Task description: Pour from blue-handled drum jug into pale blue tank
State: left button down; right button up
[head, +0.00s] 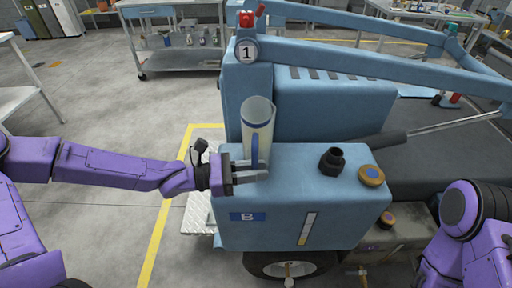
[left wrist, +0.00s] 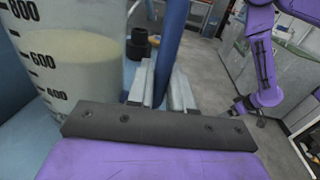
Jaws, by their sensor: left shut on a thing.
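The clear drum jug (head: 258,118) has a blue handle and stands about upright over the left end of the tank top; I cannot tell whether it touches. My left gripper (head: 252,176) is shut on its blue handle (left wrist: 171,45). In the left wrist view the jug (left wrist: 72,75) shows black graduations and pale yellowish liquid near the 600 mark. The pale blue tank (head: 290,205), marked B, has an open black filler neck (head: 332,159) to the right of the jug. The neck also shows in the left wrist view (left wrist: 138,46). My right gripper (left wrist: 243,108) is small and dark there.
A gold cap (head: 372,175) sits on the tank top right of the neck, and another cap (head: 387,221) is lower. A blue upright marked 1 (head: 246,51) and slanting rails rise behind. A grey hose wand (head: 385,139) lies behind the neck.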

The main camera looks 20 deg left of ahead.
aim_at(255, 160)
pick_arm(q)
jog(key=shift+r, duration=0.15)
dwell(0.4)
jog(key=shift+r, duration=0.2)
notch_tip(255, 160, up, 3)
jog(key=shift+s+d+r+p, duration=0.1)
jog(key=shift+s+r+p, duration=0.05)
jog(key=shift+p, duration=0.15)
jog(key=s+d+r+p, duration=0.6)
jog(key=s+r+p, duration=0.3)
jog(key=p, duration=0.9)
jog(key=s, duration=0.3)
jog(key=shift+s+p, duration=0.15)
jog(key=shift+p, duration=0.2)
